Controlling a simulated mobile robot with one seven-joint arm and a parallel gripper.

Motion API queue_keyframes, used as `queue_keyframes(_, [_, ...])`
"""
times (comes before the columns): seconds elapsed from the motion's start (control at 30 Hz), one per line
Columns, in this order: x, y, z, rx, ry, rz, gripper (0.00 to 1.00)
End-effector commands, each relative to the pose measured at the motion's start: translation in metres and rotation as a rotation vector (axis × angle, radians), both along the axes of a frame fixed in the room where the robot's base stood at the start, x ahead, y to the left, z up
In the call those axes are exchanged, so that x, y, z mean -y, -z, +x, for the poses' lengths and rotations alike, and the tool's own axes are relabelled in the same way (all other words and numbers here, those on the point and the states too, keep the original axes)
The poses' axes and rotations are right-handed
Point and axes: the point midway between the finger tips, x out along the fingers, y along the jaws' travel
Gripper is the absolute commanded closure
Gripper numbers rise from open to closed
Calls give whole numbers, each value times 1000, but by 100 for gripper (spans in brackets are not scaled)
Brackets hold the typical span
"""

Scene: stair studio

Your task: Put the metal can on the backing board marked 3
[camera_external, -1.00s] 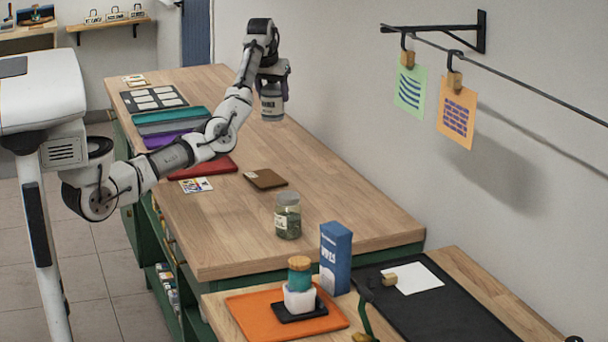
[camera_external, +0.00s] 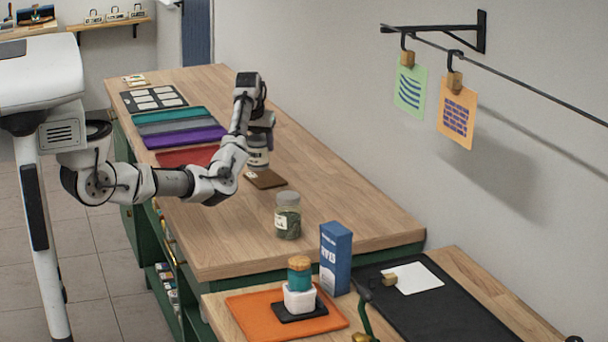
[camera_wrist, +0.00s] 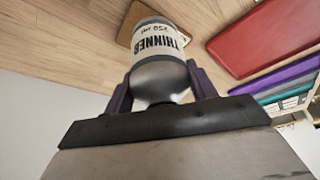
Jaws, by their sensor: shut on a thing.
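The metal can (camera_external: 258,157) has a white label, which reads "THINNER" in the wrist view (camera_wrist: 158,40). My gripper (camera_external: 261,135) is shut on it, with a purple finger on each side in the wrist view (camera_wrist: 162,82). The can hangs upright from my gripper. In the external view its lower end lies at the far edge of a small brown board (camera_external: 268,181); I cannot tell if they touch. The board has a pale tag at its left corner, too small to read. It also shows beside the can in the wrist view (camera_wrist: 203,18).
A red board (camera_external: 190,157) and purple, grey and teal ones lie farther back. A glass jar (camera_external: 288,216) stands nearer the camera, with bare wood between it and the brown board. A blue box (camera_external: 336,258) and orange tray (camera_external: 250,313) are on the front bench.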

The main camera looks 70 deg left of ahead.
Motion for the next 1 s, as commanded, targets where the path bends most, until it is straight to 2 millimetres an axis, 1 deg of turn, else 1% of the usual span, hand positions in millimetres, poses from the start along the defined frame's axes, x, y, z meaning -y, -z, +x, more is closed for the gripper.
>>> queue_keyframes(0.13, [0,8,0,1,0,0,76])
queue_keyframes(0.3, [1,33,0,0,1,-1,76])
queue_keyframes(0.4, [0,42,0,2,0,1,76])
queue_keyframes(0.73, [0,46,0,2,-1,1,76])
queue_keyframes(0.77, [0,47,0,2,-1,0,41])
queue_keyframes(0.9, [0,47,0,2,-1,0,23])
queue_keyframes(1.0, [0,47,0,2,-1,0,22])
